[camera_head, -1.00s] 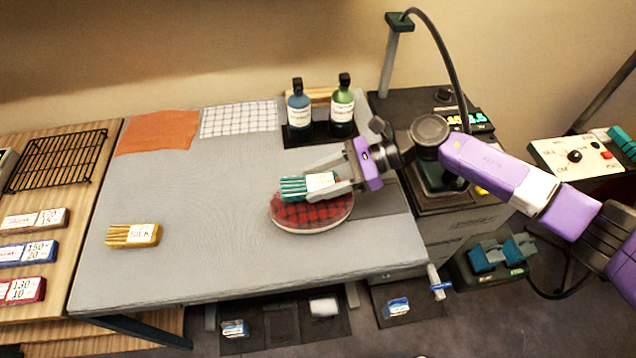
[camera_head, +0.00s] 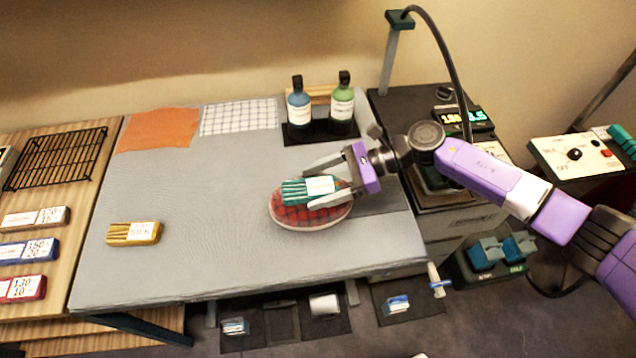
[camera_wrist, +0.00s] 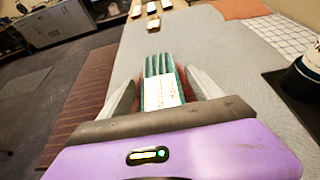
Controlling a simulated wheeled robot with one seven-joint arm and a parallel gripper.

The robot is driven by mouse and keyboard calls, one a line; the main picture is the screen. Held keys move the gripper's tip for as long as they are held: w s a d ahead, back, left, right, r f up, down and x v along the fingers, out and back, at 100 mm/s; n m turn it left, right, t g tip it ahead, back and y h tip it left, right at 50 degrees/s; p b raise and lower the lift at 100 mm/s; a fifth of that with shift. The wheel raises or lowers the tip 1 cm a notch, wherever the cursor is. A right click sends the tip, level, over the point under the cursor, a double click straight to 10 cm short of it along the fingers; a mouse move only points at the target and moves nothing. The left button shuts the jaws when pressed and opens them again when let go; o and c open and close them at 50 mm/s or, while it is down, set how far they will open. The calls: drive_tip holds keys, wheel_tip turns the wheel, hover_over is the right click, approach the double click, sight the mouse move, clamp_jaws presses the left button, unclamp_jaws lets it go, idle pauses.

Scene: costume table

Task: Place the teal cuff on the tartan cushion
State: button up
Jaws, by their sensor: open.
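The teal cuff (camera_head: 294,192), ribbed with a white label, lies on top of the tartan cushion (camera_head: 318,214), a round red-and-black plaid pad with a pale edge. My gripper (camera_head: 311,185) is open around the cuff, one finger on each side with gaps showing. In the wrist view the cuff (camera_wrist: 160,82) sits between the two spread fingers of my gripper (camera_wrist: 161,95). Part of the cushion is hidden under the cuff and the fingers.
A yellow cuff (camera_head: 133,233) labelled SILK lies at the left on the grey table (camera_head: 210,215). Two bottles, blue (camera_head: 299,106) and green (camera_head: 341,106), stand behind the cushion. An orange cloth (camera_head: 157,129) and a checked cloth (camera_head: 239,117) lie at the back. The table's middle is clear.

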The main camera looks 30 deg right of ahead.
drive_tip(key=shift+r, duration=0.15)
drive_tip(key=shift+d, duration=0.4)
drive_tip(key=b+v, duration=0.3)
drive_tip(key=v, duration=0.8)
drive_tip(key=s+d+f+m+t, duration=0.3)
drive_tip(key=s+m, duration=0.6)
drive_tip(key=s, duration=0.2)
drive_tip(key=s+a+f+m+t+h, duration=0.1)
drive_tip(key=s+m+t+h, duration=0.15)
drive_tip(key=s+m, duration=0.4)
drive_tip(key=s+a+f+m+t+h, duration=0.1)
drive_tip(key=s+m+t, duration=0.2)
drive_tip(key=s+m, duration=0.35)
drive_tip(key=s+a+r+m+t+h, duration=0.1)
drive_tip(key=s+a+r+m+h, duration=0.1)
drive_tip(key=m, duration=1.2)
drive_tip(key=s+a+r+m+t+h, duration=0.1)
drive_tip(key=s+a+m+h, duration=0.4)
drive_tip(key=m, duration=0.9)
drive_tip(key=a+r+h, duration=0.1)
drive_tip(key=a+h, duration=0.1)
drive_tip(key=a, duration=0.2)
drive_tip(key=shift+s+a+r, duration=0.2)
drive_tip(key=shift+s+r, duration=0.05)
